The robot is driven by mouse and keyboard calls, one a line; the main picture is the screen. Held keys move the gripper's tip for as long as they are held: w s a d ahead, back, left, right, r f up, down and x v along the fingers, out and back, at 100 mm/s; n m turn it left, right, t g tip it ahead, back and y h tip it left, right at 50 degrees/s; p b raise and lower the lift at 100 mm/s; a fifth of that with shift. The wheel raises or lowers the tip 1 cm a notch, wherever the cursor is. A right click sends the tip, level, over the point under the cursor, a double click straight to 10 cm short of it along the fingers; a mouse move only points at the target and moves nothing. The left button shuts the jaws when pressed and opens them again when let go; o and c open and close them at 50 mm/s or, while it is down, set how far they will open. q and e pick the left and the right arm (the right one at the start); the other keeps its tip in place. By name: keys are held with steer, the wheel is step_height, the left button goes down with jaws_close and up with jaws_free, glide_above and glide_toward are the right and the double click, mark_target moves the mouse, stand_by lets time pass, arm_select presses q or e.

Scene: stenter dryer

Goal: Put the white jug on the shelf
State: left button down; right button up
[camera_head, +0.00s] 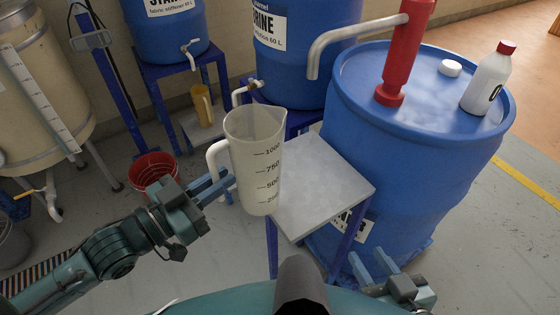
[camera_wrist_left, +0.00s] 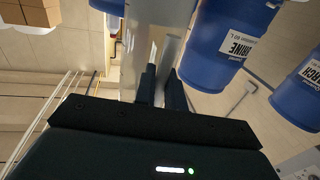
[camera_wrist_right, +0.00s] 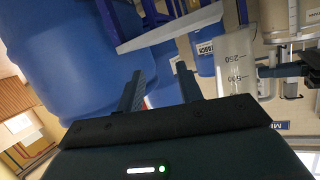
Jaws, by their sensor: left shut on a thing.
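The white jug (camera_head: 262,175), translucent with black volume marks, is upright in the head view. My left gripper (camera_head: 224,186) is shut on its handle (camera_head: 214,160); the left wrist view shows the handle between the fingers (camera_wrist_left: 162,85). The jug overlaps the left edge of a grey shelf top (camera_head: 330,185) on blue legs; I cannot tell whether its base touches it. The jug also shows in the right wrist view (camera_wrist_right: 237,70). My right gripper (camera_head: 373,268) is open and empty, low in front of the big blue barrel; its fingers are apart in the right wrist view (camera_wrist_right: 160,90).
The blue barrel (camera_head: 400,160) stands right of the shelf, carrying a red pump (camera_head: 400,60), a white bottle (camera_head: 487,80) and a white cap (camera_head: 450,68). A yellow jug (camera_head: 203,105) and red bucket (camera_head: 153,170) are behind left. The shelf top's visible part is bare.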

arm_select(q)
steer(key=w+d+f+b, duration=0.1)
steer(key=w+d+f, duration=0.2)
steer(key=w+d, duration=0.6)
steer(key=shift+w+f, duration=0.3)
steer(key=shift+w, duration=0.1)
arm_select(e)
steer(key=shift+s+d+r+t, duration=0.2)
steer(key=shift+d+r+t, duration=0.1)
steer(key=shift+d+t, duration=0.1)
arm_select(q)
steer(key=c, duration=1.5)
jaws_free()
steer(key=shift+d, duration=0.1)
arm_select(e)
steer(key=shift+a+f, duration=0.15)
steer(key=shift+f, duration=0.1)
